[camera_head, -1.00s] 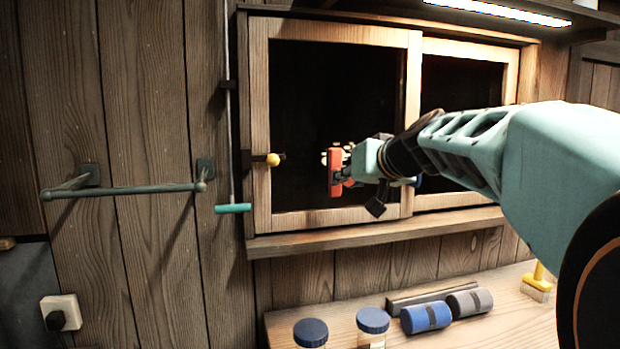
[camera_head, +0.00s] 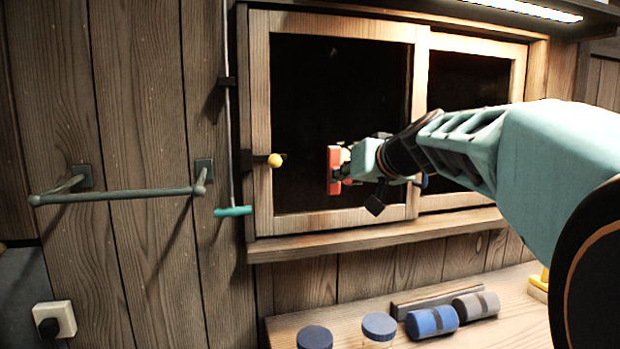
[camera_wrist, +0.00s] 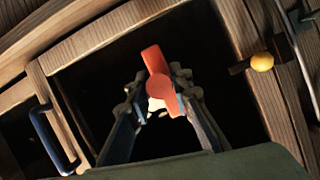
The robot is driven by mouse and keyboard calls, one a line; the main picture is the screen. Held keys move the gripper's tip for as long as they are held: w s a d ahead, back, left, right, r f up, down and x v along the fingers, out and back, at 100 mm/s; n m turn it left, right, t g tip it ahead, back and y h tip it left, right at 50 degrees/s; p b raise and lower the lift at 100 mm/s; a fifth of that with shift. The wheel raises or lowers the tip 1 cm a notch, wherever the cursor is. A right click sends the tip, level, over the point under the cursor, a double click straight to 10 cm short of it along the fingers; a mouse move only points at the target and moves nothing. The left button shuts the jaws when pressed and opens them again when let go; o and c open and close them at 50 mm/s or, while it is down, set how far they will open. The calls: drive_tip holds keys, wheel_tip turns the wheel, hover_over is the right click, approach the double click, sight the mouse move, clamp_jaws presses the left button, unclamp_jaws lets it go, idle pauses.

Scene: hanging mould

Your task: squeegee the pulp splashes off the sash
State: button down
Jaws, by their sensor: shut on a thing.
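The left sash (camera_head: 262,120) has a pale wood frame around a dark pane (camera_head: 310,90). My gripper (camera_head: 346,164) is in front of the lower right part of that pane, shut on an orange-red squeegee (camera_head: 334,170). The squeegee stands upright at the pane; I cannot tell whether it touches. In the wrist view the squeegee (camera_wrist: 155,62) sits between both fingers. A pale splash (camera_wrist: 157,104) shows between the fingers in the wrist view; the squeegee and fingers partly hide that area.
A yellow knob (camera_head: 275,160) is on the sash's left stile. A blue handle (camera_wrist: 47,138) shows beside the pane. A teal-ended rod (camera_head: 232,211) hangs left of the window. Blue-lidded jars (camera_head: 379,326), a blue roll (camera_head: 431,321) and a grey roll (camera_head: 476,305) stand on the bench below.

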drive_tip(key=shift+w+a, duration=0.2)
drive_tip(key=shift+w, duration=0.7)
drive_tip(key=shift+d, duration=0.1)
